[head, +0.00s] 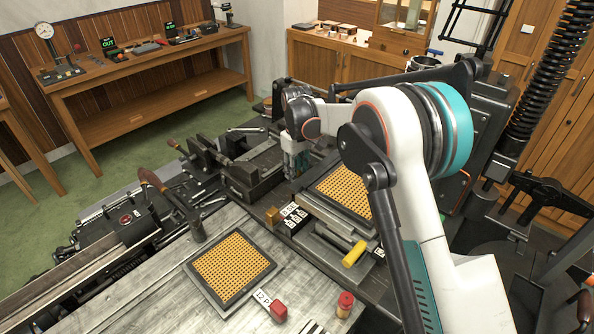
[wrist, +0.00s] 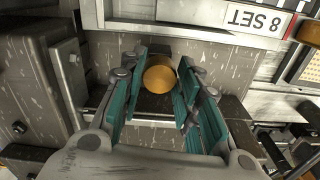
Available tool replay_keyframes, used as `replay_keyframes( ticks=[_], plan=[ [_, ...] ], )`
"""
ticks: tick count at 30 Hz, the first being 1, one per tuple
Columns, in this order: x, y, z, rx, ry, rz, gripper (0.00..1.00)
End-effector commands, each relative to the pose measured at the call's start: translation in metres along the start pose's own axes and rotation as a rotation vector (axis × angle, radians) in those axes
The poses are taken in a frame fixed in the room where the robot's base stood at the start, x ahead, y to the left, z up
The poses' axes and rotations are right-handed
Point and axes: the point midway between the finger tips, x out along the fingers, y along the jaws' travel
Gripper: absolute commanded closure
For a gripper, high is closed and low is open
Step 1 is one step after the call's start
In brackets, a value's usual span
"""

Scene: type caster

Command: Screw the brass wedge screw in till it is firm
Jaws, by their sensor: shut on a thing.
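The brass wedge screw (wrist: 159,78) shows in the wrist view as a round brass head in front of a worn grey metal block. My gripper (wrist: 160,88) has its teal-lined fingers on either side of the head and is shut on it. In the head view my gripper (head: 298,165) reaches down beside the dark metal machine parts at the middle. There the screw is hidden behind the gripper and arm. How deep the screw sits cannot be told.
A label reading "8 SET" (wrist: 258,18) is at the wrist view's upper right. In the head view, grids of brass-coloured pieces lie in a near tray (head: 190,270) and a tray beside my arm (head: 309,197).

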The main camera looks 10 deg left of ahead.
Motion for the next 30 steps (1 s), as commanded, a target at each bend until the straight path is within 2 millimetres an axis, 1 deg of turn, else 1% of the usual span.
replay_keyframes(
  ticks=[21, 30],
  plan=[
    [-0.0006, -0.0016, -0.0010, 0.678, 0.001, 0.000, 0.94],
    [-0.0007, -0.0021, -0.0017, 0.933, 0.002, 0.000, 0.94]
  ],
)
